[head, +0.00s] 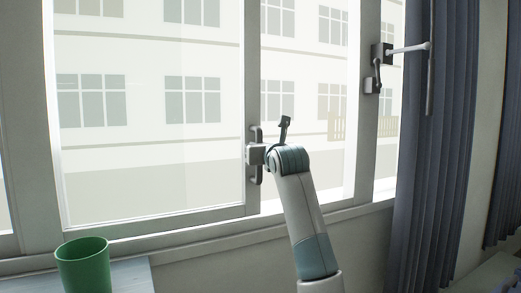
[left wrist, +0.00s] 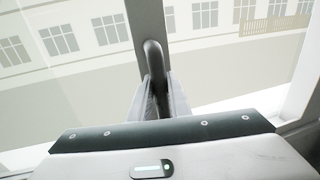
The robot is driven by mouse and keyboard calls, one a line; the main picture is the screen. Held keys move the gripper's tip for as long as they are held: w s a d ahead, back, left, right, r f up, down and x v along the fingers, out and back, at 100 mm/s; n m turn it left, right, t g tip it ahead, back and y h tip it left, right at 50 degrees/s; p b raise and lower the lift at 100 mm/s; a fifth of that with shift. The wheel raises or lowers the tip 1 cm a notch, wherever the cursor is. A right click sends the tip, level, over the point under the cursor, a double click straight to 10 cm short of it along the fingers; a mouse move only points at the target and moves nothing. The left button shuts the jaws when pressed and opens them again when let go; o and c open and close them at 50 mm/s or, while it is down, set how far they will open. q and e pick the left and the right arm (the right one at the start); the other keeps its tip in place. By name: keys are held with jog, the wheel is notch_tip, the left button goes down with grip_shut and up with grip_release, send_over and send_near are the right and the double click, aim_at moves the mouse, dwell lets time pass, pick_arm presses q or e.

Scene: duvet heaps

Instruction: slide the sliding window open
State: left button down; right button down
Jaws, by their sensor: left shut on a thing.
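The sliding window sash (head: 150,215) has a pale grey frame and a large pane with a building outside. A dark grey vertical bar handle (head: 257,178) is on its right-hand stile. My left gripper (head: 257,154) is at the middle of this handle. In the left wrist view the handle (left wrist: 153,50) comes down between the two fingers of my left gripper (left wrist: 160,100), which are shut on it. The fingertips partly hide the bar. I cannot tell whether the space right of the stile is glazed or open. My right gripper is not in view.
A green cup (head: 82,268) stands on a light surface (head: 133,275) at the lower left, below the sill. A dark latch (head: 376,68) is on the frame at the right. A dark blue curtain (head: 432,170) hangs at the right.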

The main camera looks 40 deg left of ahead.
pick_arm(q)
jog(key=c, duration=1.6)
grip_release()
jog(key=shift+c, duration=0.2)
jog(key=shift+d, duration=0.1)
